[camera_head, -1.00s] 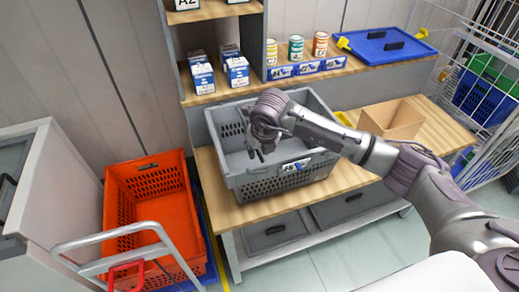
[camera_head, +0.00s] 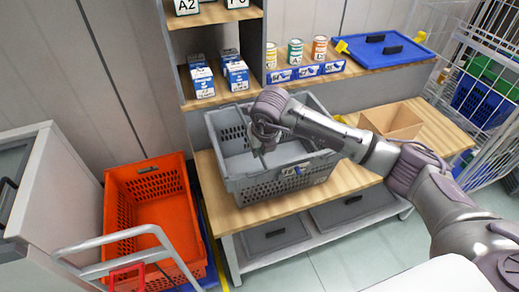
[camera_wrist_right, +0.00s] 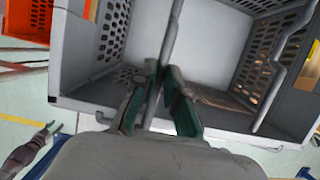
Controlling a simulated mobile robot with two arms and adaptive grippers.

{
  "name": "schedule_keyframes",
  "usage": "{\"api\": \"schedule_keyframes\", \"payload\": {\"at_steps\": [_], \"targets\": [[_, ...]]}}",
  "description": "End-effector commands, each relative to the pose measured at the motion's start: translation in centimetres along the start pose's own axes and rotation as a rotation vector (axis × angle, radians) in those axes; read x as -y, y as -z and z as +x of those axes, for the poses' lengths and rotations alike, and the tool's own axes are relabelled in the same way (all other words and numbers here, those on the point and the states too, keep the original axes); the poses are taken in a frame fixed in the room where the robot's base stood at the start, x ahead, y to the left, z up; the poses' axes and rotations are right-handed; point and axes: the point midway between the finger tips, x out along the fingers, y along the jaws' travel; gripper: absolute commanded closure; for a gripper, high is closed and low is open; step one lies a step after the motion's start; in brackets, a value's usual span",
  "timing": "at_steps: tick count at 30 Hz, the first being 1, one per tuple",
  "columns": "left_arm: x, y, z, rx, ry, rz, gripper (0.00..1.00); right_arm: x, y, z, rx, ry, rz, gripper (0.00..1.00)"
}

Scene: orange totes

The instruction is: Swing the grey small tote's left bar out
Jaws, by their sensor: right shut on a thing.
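The grey small tote (camera_head: 262,186) stands on the wooden bench with its open top up. My right gripper (camera_head: 264,150) reaches down into its opening from the right. In the right wrist view the right gripper (camera_wrist_right: 160,108) is shut on a thin grey bar (camera_wrist_right: 172,40), which runs across the tote's opening between its fingers. The bar looks like the tote's left bar. The fingers hide its near end. A dark two-fingered shape at the wrist view's lower left looks like my left gripper (camera_wrist_right: 48,130); its opening is too small to judge.
An orange tote (camera_head: 118,215) stands on the floor to the left, behind a grey trolley handle (camera_head: 110,245). Cartons (camera_head: 236,76) and cans (camera_head: 295,50) stand on shelves behind. An open cardboard box (camera_head: 395,123) sits right of the grey tote. A wire cage (camera_head: 490,100) stands far right.

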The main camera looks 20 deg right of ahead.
Motion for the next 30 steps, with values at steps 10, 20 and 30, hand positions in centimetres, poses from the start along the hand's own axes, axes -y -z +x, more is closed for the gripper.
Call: {"api": "schedule_keyframes", "payload": {"at_steps": [10,20,30], "targets": [[0.0,0.0,-0.8,0.001,0.000,0.000,0.60,-0.7,-0.6,-1.8,0.001,-0.003,-0.001,0.94],[0.0,0.0,-1.0,0.001,0.000,0.000,0.60,-1.1,-0.8,-2.2,0.000,-0.004,-0.002,0.94],[0.0,0.0,-1.4,0.002,0.000,0.000,0.60,-2.2,-1.1,-3.4,0.000,-0.004,-0.003,0.94]]}}
